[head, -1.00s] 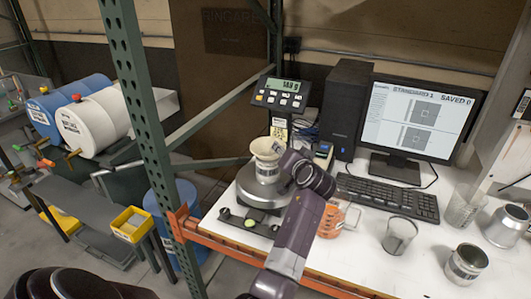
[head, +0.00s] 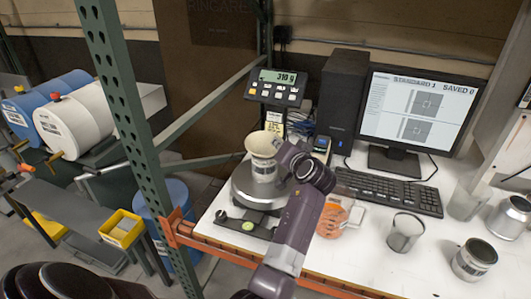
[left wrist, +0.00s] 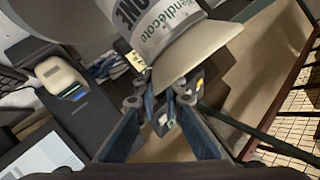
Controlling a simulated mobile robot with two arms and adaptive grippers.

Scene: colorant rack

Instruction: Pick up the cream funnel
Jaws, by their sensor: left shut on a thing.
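The cream funnel (head: 260,143) is upright on top of a labelled metal can (head: 264,171) that stands on the round plate of the scale (head: 256,195). My left gripper (head: 281,155) is at the funnel's right side, shut on its rim. In the left wrist view, the funnel's flared rim (left wrist: 195,50) reaches to the fingertips of my left gripper (left wrist: 158,93), and the can's printed label (left wrist: 150,22) is just beyond it. The exact finger contact is partly hidden in the head view. My right gripper is not in view.
The scale display (head: 277,87) stands behind the can. A keyboard (head: 388,191) and monitor (head: 420,113) are to the right. An orange mesh-like item (head: 331,221), a glass beaker (head: 404,232) and a metal can (head: 474,259) stand along the front. A green rack post (head: 128,120) rises at left.

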